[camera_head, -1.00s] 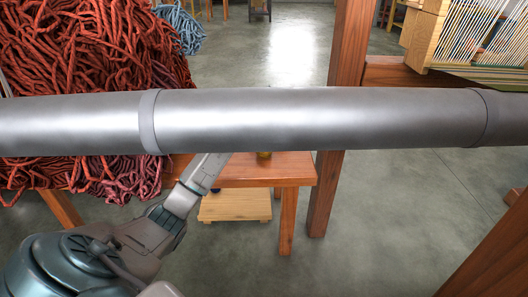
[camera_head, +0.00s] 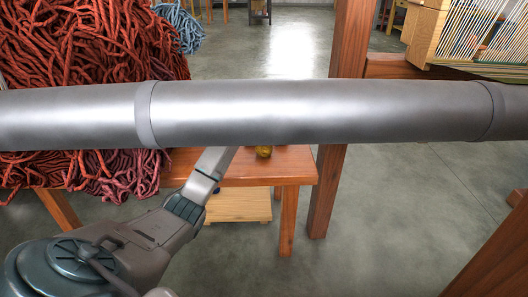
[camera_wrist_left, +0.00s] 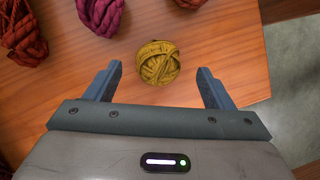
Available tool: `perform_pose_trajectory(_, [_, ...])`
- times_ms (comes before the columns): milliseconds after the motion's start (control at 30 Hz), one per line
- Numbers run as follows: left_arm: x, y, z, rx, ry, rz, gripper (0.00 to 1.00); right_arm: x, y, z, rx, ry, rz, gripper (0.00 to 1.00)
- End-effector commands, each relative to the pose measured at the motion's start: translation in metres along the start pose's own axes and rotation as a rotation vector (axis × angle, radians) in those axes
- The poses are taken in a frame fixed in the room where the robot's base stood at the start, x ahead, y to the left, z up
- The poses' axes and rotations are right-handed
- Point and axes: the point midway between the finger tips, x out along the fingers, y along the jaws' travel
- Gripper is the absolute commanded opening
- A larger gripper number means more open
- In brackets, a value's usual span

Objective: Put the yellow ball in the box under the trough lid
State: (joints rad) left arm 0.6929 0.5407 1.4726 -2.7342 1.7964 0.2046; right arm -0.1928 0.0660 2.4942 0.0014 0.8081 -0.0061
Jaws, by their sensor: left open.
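A yellow ball of wool (camera_wrist_left: 158,62) lies on the wooden table in the left wrist view. My left gripper (camera_wrist_left: 158,82) is open, its two fingers pointing toward the ball, which sits just past and between the fingertips. The fingers do not visibly touch it. In the head view only a small part of the yellow ball (camera_head: 264,151) shows below a large grey metal pipe (camera_head: 310,112). The pipe hides my left gripper there; my left arm reaches under it from the left. No box or trough lid can be made out. My right gripper is not in view.
Red (camera_wrist_left: 22,38) and magenta skeins (camera_wrist_left: 101,14) lie left of the ball on the table (camera_wrist_left: 225,45). The pipe crosses the whole head view. A wooden post (camera_head: 328,190) stands right of the table (camera_head: 270,172). A big red wool heap (camera_head: 90,40) is at left.

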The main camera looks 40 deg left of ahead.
Motion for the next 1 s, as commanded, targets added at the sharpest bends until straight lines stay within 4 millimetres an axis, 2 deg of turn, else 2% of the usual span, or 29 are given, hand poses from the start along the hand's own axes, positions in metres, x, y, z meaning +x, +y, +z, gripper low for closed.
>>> perform_pose_trajectory(300, [0.044, 0.001, -0.001, 0.000, 0.001, -0.002, 0.76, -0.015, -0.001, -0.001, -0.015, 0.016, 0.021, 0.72])
perform_pose_trajectory(567, [0.049, 0.002, 0.001, 0.000, -0.001, -0.001, 0.76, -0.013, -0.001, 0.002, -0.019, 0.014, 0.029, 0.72])
perform_pose_trajectory(667, [0.049, 0.002, 0.001, 0.000, -0.001, -0.001, 0.60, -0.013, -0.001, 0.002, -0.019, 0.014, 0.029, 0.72])
perform_pose_trajectory(833, [0.049, 0.002, 0.001, 0.000, -0.001, -0.001, 0.28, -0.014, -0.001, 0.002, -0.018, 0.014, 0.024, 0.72])
perform_pose_trajectory(900, [0.049, 0.002, 0.001, 0.000, -0.001, -0.001, 0.24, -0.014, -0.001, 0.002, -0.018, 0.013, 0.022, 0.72])
perform_pose_trajectory(1000, [0.049, 0.002, 0.001, 0.000, -0.001, -0.001, 0.24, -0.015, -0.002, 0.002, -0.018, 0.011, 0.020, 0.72])
